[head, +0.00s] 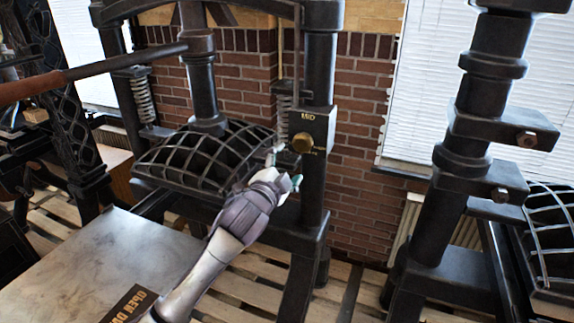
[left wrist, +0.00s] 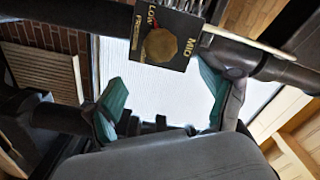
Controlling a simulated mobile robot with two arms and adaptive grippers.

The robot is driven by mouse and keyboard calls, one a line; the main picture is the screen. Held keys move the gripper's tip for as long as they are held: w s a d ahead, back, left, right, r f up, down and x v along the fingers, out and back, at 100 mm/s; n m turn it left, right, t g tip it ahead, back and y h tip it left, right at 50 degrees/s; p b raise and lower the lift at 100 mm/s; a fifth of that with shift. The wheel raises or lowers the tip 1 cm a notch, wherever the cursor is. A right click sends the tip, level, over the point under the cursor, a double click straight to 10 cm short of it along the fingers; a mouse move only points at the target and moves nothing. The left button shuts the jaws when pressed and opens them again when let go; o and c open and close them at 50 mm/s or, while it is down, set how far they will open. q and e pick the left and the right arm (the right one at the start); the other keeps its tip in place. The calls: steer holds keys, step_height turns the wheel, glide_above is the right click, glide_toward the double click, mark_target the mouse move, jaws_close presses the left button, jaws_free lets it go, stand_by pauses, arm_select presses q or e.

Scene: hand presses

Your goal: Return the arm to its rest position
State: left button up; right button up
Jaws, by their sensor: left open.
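My left arm (head: 228,240) reaches up from the bottom of the head view to the middle press. Its gripper (head: 286,166) is open, just below a brass knob (head: 303,142) on a black box (head: 318,126) marked MID. In the left wrist view the two teal-padded fingers (left wrist: 163,88) stand wide apart with nothing between them. The knob (left wrist: 160,45) shows beyond the fingertips, on the box with LOW, MID and PRESSURE lettering, and looks apart from them. My right gripper is in neither view.
The middle press has a ribbed black platen (head: 200,158) and a long lever (head: 120,65) at left. A pale flat bed (head: 100,262) with a lettered dark plate (head: 128,303) lies at lower left. Another press column (head: 462,150) stands at right. Brick wall is behind.

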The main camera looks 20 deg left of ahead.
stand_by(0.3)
